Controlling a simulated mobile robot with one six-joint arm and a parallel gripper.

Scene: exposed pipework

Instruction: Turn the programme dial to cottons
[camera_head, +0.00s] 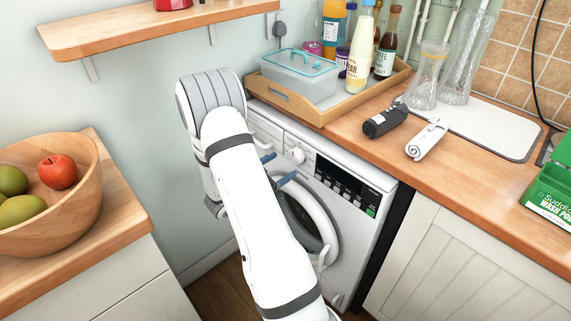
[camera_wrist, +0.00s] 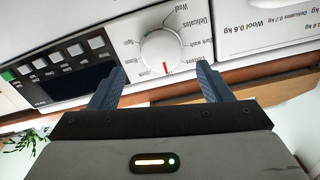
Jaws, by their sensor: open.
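The white programme dial (camera_wrist: 162,49) is on the front panel of the washing machine (camera_head: 359,168). In the wrist view its red mark is at the lower edge of the knob. In the head view the dial (camera_head: 297,155) shows just right of my gripper (camera_head: 278,168).
A dark display with buttons (camera_wrist: 75,70) is left of the dial in the wrist view. The detergent drawer (camera_wrist: 255,30) is to its right. A wooden tray (camera_head: 300,104) with bottles stands on the worktop above. A fruit bowl (camera_head: 85,215) is at the left.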

